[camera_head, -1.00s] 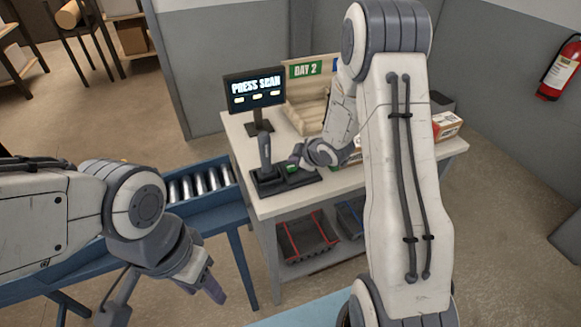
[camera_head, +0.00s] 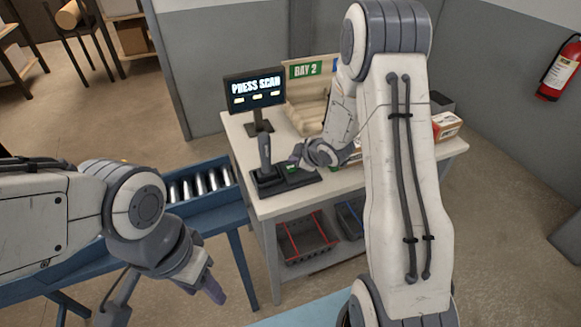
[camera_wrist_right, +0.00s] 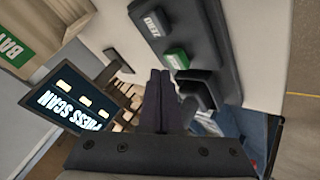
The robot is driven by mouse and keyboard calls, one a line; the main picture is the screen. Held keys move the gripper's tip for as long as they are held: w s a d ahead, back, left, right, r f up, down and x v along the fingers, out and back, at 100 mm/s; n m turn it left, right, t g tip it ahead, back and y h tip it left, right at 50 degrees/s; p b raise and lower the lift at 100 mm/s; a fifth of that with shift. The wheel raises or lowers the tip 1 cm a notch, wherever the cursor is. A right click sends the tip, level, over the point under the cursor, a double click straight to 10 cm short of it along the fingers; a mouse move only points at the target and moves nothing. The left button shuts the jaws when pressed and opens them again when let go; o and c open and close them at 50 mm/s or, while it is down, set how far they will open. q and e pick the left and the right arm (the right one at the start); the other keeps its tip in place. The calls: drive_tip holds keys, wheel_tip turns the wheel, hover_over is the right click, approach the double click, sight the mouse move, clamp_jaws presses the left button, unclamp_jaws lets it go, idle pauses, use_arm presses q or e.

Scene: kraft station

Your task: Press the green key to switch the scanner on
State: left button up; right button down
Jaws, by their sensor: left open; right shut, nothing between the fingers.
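The green key (camera_wrist_right: 177,58) sits on a dark key panel (camera_wrist_right: 205,40), beside a grey key marked ZERO (camera_wrist_right: 150,24). In the head view the green key (camera_head: 291,168) shows just below my right gripper (camera_head: 293,159). In the right wrist view my right gripper (camera_wrist_right: 160,72) is shut and empty, its tips close to the green key. I cannot tell whether they touch it. The handheld scanner (camera_head: 265,150) stands upright at the panel's left. The monitor (camera_head: 254,88) reads PRESS SCAN. My left gripper (camera_head: 207,284) is open and empty, at lower left, away from the counter.
A blue roller conveyor (camera_head: 222,207) stands to the left. A red-edged crate (camera_head: 306,240) is on the shelf below.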

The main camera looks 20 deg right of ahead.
sight(294, 169)
drive_tip(key=shift+f, duration=0.1)
idle(0.4)
drive_tip(key=shift+f+b, duration=0.3)
drive_tip(key=shift+b, duration=0.1)
drive_tip(key=shift+f+b, duration=0.5)
drive_tip(key=shift+f, duration=0.05)
idle(0.5)
drive_tip(key=shift+r, duration=0.15)
drive_tip(key=shift+r+p, duration=0.85)
wheel_tip(294, 169, up, 5)
drive_tip(key=p, duration=0.4)
